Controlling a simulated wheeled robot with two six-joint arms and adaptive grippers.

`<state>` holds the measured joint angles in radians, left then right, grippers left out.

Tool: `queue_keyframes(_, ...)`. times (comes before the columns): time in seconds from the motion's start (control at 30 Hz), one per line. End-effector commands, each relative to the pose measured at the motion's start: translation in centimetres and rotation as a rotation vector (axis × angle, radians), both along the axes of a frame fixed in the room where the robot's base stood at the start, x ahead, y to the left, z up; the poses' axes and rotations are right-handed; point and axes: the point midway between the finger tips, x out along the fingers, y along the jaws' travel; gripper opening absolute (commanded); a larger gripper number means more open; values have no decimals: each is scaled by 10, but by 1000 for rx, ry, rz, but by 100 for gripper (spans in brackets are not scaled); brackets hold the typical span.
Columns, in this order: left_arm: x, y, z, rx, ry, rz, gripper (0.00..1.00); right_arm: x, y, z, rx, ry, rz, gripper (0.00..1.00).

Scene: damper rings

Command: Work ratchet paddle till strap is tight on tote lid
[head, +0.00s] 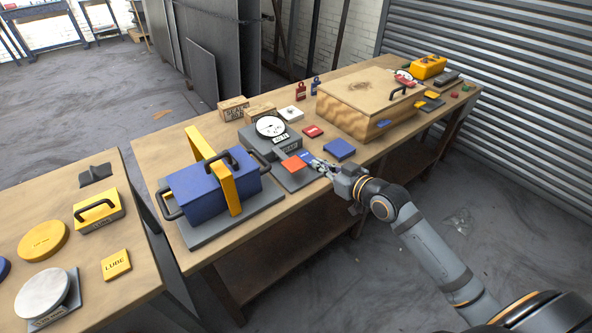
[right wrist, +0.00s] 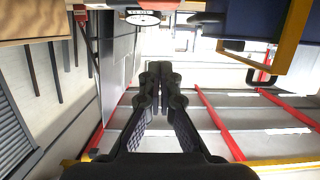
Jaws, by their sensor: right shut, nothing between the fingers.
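The blue tote (head: 192,196) stands on a grey base at the left of the long bench. A yellow strap (head: 232,194) crosses it, and its upper part appears to stand above the lid. A black handle shape shows on top beside the strap; I cannot make out which part is the ratchet paddle. My right gripper (head: 326,170) is shut and empty, to the right of the tote and apart from it. In the right wrist view its closed fingers (right wrist: 156,82) point into open space, with the tote (right wrist: 237,29) and strap (right wrist: 289,38) at upper right. My left gripper is out of view.
A dial gauge (head: 271,127) on a grey stand is behind the gripper, with red and blue cards near it. A wooden box (head: 345,117) stands farther right. A second table (head: 138,290) at lower left holds yellow items. A floor gap separates the tables.

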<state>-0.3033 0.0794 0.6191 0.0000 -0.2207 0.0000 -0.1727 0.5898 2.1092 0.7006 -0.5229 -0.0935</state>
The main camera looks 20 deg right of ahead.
Motion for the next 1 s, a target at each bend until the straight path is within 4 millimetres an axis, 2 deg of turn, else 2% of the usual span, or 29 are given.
queue_keyframes(0.2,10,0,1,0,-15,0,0,0,0,1,-1,-1,0,0)
queue_keyframes(0.37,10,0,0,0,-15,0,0,4,1,0,2,-1,-2,0)
queue_keyframes(0.53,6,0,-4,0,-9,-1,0,25,9,-5,9,-4,-4,0)
queue_keyframes(0.9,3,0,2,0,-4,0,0,95,35,-25,4,1,0,0)
queue_keyframes(1.0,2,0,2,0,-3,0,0,92,34,-45,1,5,-1,0)
